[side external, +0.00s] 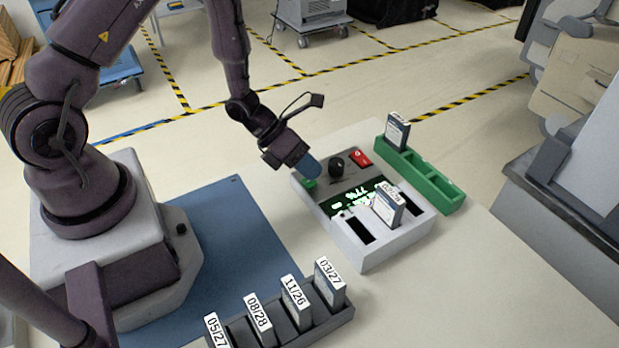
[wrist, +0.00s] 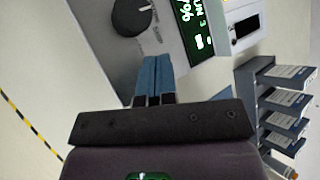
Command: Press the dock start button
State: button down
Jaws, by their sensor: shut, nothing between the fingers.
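The grey dock (side external: 370,250) stands on the table in the side view, with a lit green display (side external: 358,197), a black knob (side external: 336,166) and a red switch (side external: 360,157). A green button (side external: 309,184) shows at its left corner, partly hidden by my gripper (side external: 312,170). My gripper is shut and empty, its blue fingertips low over that corner; I cannot tell if they touch the button. In the wrist view the shut fingertips (wrist: 153,62) are beside the knob (wrist: 131,17), and the display (wrist: 196,22) reads partly "UN" with a percent sign.
A battery (side external: 388,206) stands in the dock, beside a dark open slot (side external: 359,230). A green tray (side external: 449,193) behind holds one battery (side external: 396,131). A dark rack (side external: 340,318) in front holds several date-labelled batteries. A blue mat (side external: 235,235) lies left of the dock.

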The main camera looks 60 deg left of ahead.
jog(key=shift+r, duration=0.8)
jog(key=shift+r, duration=2.5)
notch_tip(320, 180, up, 7)
